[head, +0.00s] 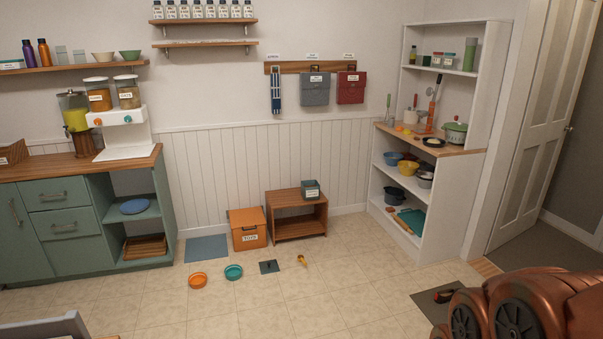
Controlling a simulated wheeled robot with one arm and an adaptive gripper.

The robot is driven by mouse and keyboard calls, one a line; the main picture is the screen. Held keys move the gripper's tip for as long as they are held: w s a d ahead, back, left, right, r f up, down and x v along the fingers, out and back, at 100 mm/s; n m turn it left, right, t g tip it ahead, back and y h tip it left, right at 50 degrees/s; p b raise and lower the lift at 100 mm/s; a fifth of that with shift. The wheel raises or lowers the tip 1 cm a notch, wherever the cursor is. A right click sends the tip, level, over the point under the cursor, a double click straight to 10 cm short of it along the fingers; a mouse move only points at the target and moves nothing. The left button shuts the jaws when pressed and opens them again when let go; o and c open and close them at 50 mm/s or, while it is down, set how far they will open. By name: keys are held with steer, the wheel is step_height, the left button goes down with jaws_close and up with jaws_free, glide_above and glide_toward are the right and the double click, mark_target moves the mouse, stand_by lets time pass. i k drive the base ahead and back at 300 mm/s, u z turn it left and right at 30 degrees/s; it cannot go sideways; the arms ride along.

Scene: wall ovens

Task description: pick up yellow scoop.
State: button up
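Copper-coloured links of my arm fill the lower right corner of the head view, well to the right of the scoop and nearer the camera. My gripper cannot be made out in this view.
An orange bin (247,229) and low wooden shelf (300,214) stand behind. A dark mat (431,306) lies at right.

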mark_target(303, 261)
steer(key=u, duration=0.1)
steer(key=i, duration=1.8)
steer(key=u, duration=0.4)
steer(key=i, duration=2.05)
steer(key=u, duration=0.2)
